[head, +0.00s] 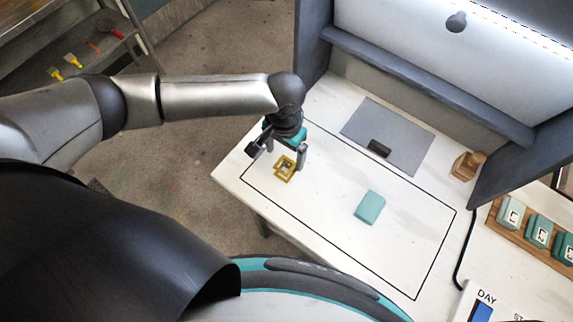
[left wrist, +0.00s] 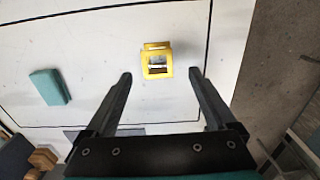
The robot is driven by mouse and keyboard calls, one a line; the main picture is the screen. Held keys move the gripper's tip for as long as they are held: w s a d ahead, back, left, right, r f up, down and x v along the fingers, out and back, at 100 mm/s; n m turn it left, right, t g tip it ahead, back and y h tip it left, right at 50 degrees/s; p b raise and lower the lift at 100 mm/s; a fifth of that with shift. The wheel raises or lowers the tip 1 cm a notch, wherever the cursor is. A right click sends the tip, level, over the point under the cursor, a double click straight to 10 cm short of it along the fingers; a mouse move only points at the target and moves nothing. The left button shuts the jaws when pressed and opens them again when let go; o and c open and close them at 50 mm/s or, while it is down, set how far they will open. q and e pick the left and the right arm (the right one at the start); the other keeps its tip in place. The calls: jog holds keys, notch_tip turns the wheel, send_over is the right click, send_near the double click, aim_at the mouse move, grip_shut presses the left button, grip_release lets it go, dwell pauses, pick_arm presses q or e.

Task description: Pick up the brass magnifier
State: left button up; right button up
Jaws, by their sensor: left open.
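The brass magnifier (head: 285,167) is a small yellow-gold square frame on the white table, inside the black outline near its left end. My left gripper (head: 277,158) is over it, pointing down, with its fingers apart. In the left wrist view the magnifier (left wrist: 157,61) lies just beyond the fingertips of my left gripper (left wrist: 161,75), roughly midway between them. Nothing is held between the fingers. I cannot tell the exact height of the fingertips above the table. My right gripper is not in view.
A teal block (head: 370,207) lies inside the outline; it also shows in the left wrist view (left wrist: 49,87). A grey mat (head: 400,135) with a dark block (head: 379,148) lies at the back. A wooden piece (head: 467,165) and a rack of teal blocks (head: 503,236) are to the right.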

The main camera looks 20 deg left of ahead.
aim_at(287, 163)
pick_arm(q)
jog(key=shift+d+f, duration=0.2)
jog(key=shift+f, duration=2.45)
grip_shut()
jog(key=shift+r, duration=0.1)
